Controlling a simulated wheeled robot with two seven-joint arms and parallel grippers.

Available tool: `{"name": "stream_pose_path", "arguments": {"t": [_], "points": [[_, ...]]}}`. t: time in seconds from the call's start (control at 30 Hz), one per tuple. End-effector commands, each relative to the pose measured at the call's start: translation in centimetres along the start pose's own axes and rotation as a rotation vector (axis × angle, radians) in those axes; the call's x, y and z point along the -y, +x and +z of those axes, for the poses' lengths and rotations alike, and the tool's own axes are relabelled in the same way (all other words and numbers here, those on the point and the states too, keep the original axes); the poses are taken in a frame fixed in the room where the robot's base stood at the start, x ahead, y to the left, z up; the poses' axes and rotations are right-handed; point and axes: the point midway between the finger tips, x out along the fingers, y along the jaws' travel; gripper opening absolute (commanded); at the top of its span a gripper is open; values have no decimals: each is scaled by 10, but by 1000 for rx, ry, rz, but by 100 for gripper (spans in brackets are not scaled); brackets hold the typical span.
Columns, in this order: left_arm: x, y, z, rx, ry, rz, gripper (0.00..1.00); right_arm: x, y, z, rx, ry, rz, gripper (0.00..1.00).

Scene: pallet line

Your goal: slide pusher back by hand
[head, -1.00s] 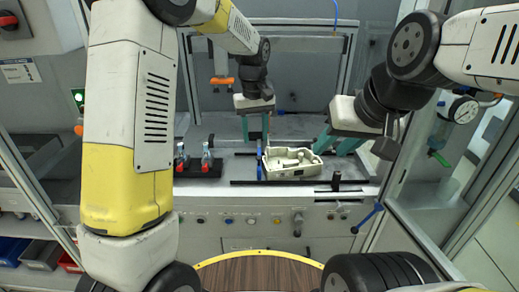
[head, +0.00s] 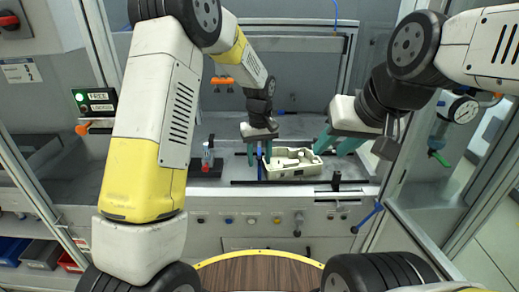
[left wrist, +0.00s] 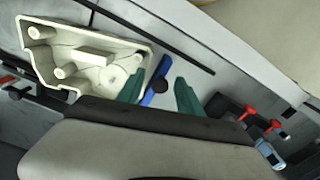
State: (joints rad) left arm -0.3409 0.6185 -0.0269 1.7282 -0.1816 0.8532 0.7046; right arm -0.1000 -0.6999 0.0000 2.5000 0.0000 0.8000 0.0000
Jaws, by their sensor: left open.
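The pusher appears as a narrow blue strip (head: 260,167) against the left side of the beige tray-like part (head: 292,172). In the left wrist view the blue strip (left wrist: 149,96) has a round black knob (left wrist: 160,86) beside it. My left gripper (head: 259,152) is open and low over the strip, and in the wrist view the knob shows between its green fingers, apart from both. I cannot tell the fingers' height against the knob. My right gripper (head: 335,143) is open and empty by the part's right rear corner. My left arm hides some of the bench.
A black stand (head: 207,168) with small red-topped items is left of the part. A black rail (head: 290,181) runs along the front, with a black post (head: 336,181) at its right. A pressure gauge (head: 463,109) and glass panel are at the right.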

Motion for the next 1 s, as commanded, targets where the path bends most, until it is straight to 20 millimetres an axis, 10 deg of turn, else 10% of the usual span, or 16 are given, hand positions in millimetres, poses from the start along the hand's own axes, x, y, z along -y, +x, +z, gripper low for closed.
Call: {"name": "stream_pose_path", "arguments": {"t": [0.3, 1.0], "points": [[0, 0, 0, 0, 0, 0, 0, 0, 0, 0, 0, 0, 0, 36], [0, -1, 0, 1, 0, 0, 0, 0, 0, 0, 0, 0, 0, 36]]}}
